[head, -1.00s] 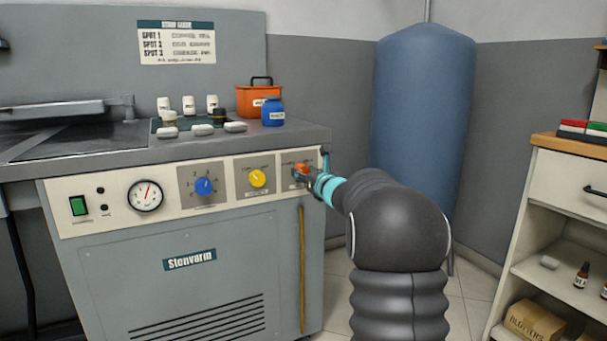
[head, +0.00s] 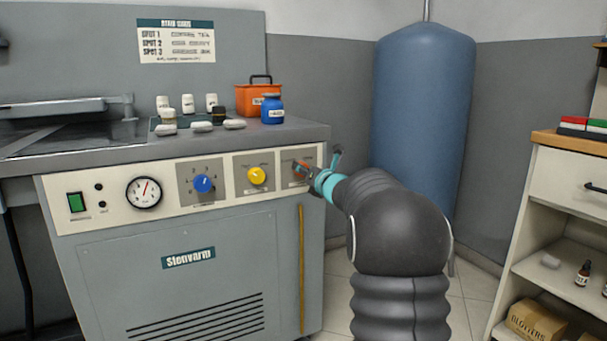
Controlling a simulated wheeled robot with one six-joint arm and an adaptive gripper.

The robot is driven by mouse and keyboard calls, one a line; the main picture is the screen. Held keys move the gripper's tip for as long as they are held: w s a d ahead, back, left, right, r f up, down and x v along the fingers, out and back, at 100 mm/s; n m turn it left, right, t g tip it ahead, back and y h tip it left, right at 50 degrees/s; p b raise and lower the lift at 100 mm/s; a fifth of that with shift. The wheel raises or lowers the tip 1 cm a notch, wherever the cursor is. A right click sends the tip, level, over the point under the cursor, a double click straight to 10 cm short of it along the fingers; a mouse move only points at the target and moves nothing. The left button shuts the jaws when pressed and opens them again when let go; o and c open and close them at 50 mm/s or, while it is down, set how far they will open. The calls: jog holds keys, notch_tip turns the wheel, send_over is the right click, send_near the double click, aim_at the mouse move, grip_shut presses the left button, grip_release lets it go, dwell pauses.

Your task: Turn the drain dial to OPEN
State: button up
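An orange-red dial (head: 300,166) sits on the rightmost square panel of the machine's cream control strip (head: 230,204). I take it as the drain dial, but its lettering is too small to read. My gripper (head: 308,172), on the dark arm with a teal collar, is right at this dial and covers its right side. One finger part (head: 337,157) stands out up and to the right behind the collar. The rest of the fingers is hidden or too small, so I cannot tell whether they close on the dial or where its pointer aims.
A yellow dial (head: 256,175) and a blue dial (head: 203,183) sit to the left, then a gauge (head: 144,192) and a green switch (head: 76,202). A blue tank (head: 422,110) stands behind my arm; a shelf unit (head: 560,185) is at right.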

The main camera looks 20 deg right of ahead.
jog(key=m+p, duration=0.2)
jog(key=m, duration=1)
jog(key=shift+d+m+p, duration=0.15)
jog(key=shift+m+p, duration=0.2)
jog(key=shift+m, duration=0.05)
dwell(0.3)
jog(key=o, duration=1.1)
jog(key=shift+f, duration=0.1)
jog(key=shift+f, duration=0.1)
jog(key=s, duration=1.2)
jog(key=shift+d, duration=0.2)
